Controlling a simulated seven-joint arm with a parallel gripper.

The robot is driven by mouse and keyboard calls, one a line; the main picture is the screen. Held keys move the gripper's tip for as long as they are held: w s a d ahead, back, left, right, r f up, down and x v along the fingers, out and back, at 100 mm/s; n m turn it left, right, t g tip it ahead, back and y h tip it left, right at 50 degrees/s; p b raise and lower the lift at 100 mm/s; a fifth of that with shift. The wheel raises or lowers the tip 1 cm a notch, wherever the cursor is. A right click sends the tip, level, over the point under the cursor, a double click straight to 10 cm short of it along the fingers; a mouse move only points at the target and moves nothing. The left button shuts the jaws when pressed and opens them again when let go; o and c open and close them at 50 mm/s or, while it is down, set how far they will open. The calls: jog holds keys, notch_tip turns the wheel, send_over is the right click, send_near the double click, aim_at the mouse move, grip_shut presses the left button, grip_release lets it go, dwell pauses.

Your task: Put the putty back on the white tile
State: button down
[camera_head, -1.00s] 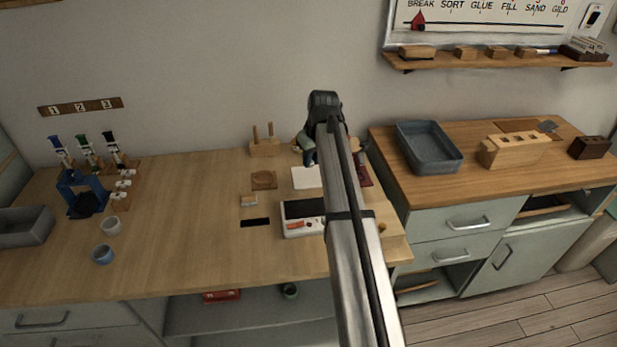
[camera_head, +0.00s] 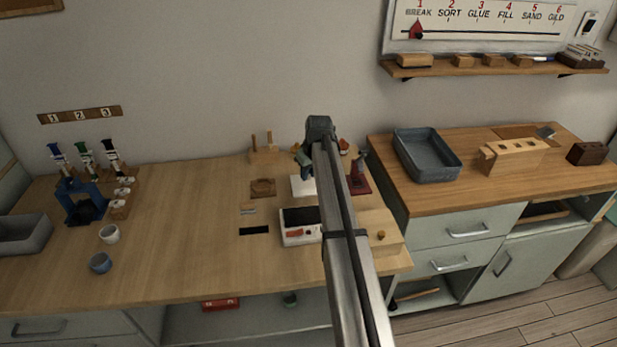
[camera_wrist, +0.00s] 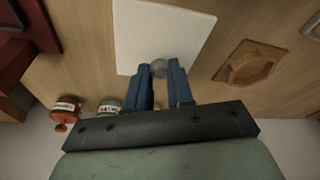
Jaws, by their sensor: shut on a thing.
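My gripper (camera_wrist: 159,74) is shut on a small grey lump of putty (camera_wrist: 158,67), which shows between its blue fingertips in the wrist view. The white tile (camera_wrist: 150,32) lies flat on the workbench behind the fingertips, and the putty appears over its near edge. I cannot tell whether the putty touches the tile. In the head view the tile (camera_head: 300,187) is partly hidden by my arm, and my gripper (camera_head: 305,163) is just above it. The putty cannot be made out there.
A wooden hexagonal piece (camera_wrist: 249,63) lies beside the tile. A dark red stand (camera_head: 359,181) is on its other side. A white scale (camera_head: 299,238) lies in front. Jars (camera_wrist: 65,112) stand near my gripper. The bench's left middle (camera_head: 185,220) is clear.

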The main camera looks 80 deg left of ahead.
jog(key=shift+f, duration=1)
jog(key=shift+f, duration=0.1)
jog(key=c, duration=1)
grip_release()
jog(key=v, duration=1.2)
